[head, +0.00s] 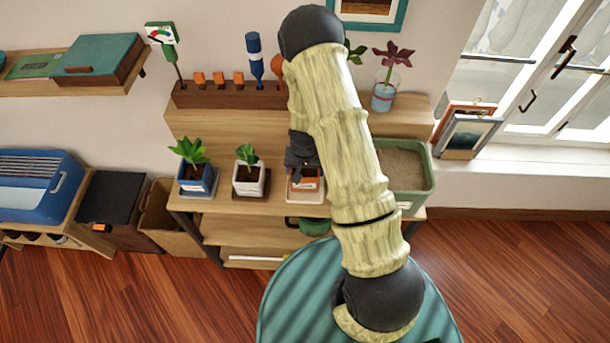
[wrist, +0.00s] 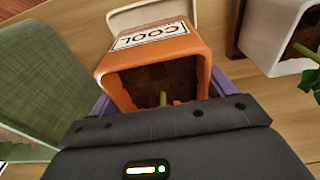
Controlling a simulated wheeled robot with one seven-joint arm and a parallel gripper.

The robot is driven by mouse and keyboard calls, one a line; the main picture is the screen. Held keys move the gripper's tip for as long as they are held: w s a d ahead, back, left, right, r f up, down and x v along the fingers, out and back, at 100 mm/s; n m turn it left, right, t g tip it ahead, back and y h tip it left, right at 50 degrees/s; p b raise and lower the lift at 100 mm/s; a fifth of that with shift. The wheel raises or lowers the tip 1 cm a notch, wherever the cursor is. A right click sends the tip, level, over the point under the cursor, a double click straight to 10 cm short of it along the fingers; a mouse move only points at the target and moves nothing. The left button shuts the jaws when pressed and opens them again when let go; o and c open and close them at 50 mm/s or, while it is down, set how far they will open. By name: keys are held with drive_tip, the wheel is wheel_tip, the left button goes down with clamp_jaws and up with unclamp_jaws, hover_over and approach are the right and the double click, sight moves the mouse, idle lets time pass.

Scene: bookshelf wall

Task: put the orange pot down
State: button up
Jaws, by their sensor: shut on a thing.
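The orange pot (wrist: 150,68) fills the middle of the wrist view, with a white label reading "COOL", brown soil and a green stem inside. My gripper (wrist: 160,105) is shut on it, its purple fingers at both sides of the pot. In the head view the orange pot (head: 305,183) shows partly below my gripper (head: 302,160), over a pale saucer (head: 305,196) on the wooden shelf. My arm hides the top of the pot. I cannot tell whether its base touches the saucer, which also shows in the wrist view (wrist: 180,12).
A white pot (head: 249,180) and a blue pot (head: 196,182) with plants stand to the left. A green soil-filled planter (head: 413,178) stands close on the right. A raised wooden rack (head: 215,95) with tools is behind. A teal round surface (head: 300,290) is in front.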

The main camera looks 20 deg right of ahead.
drive_tip(key=shift+f+p, duration=0.4)
drive_tip(key=shift+f, duration=1.4)
drive_tip(key=shift+f, duration=0.1)
drive_tip(key=o, duration=1.4)
drive_tip(key=r, duration=0.4)
drive_tip(key=s+r+b, duration=0.1)
drive_tip(key=r, duration=0.7)
drive_tip(key=shift+s+a+b, duration=0.2)
drive_tip(key=shift+s+b, duration=0.05)
drive_tip(key=shift+b, duration=0.05)
